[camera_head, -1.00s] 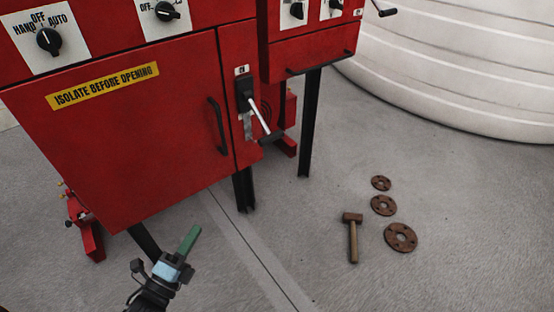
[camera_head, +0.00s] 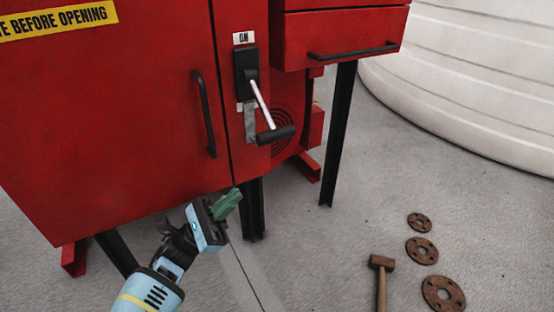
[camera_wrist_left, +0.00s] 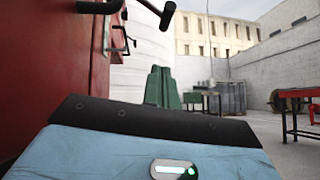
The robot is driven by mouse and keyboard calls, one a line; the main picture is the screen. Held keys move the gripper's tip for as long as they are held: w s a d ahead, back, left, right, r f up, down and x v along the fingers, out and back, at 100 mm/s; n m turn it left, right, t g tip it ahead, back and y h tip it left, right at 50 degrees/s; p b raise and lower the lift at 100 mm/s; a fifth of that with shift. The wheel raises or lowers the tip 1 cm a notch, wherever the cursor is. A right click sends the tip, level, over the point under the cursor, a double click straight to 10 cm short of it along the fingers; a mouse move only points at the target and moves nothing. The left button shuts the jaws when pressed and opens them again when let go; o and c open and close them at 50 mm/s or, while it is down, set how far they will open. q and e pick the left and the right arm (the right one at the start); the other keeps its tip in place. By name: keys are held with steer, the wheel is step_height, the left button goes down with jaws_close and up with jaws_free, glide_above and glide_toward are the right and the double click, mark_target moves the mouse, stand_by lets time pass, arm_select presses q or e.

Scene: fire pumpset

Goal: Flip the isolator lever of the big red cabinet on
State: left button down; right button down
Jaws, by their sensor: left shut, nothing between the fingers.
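The big red cabinet (camera_head: 110,120) fills the left of the head view. Its isolator lever (camera_head: 262,105) is on the narrow right-hand panel, below a label reading ON. The lever has a silver rod and a black crossbar grip (camera_head: 276,134), and it points outward and down. In the left wrist view the lever's grip (camera_wrist_left: 167,15) shows at the top. My left gripper (camera_head: 228,202), with green fingers, is below and left of the lever, near the cabinet's lower edge and apart from the lever. Its fingers are shut and empty. My right gripper is not in view.
A black door handle (camera_head: 204,114) stands left of the lever. A smaller red cabinet (camera_head: 340,32) with a bar handle is at upper right. Black legs (camera_head: 338,135) stand below. A hammer (camera_head: 381,275) and rusty flanges (camera_head: 421,250) lie on the floor. A white tank (camera_head: 480,90) is behind.

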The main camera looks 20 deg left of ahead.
mark_target(265, 112)
arm_select(q)
steer(key=s+r+p+x, duration=0.1)
steer(key=x, duration=1.2)
steer(key=shift+s+a+r+m+p, duration=0.3)
steer(key=shift+s+a+r+p, duration=0.05)
steer(key=shift+s+r, duration=0.05)
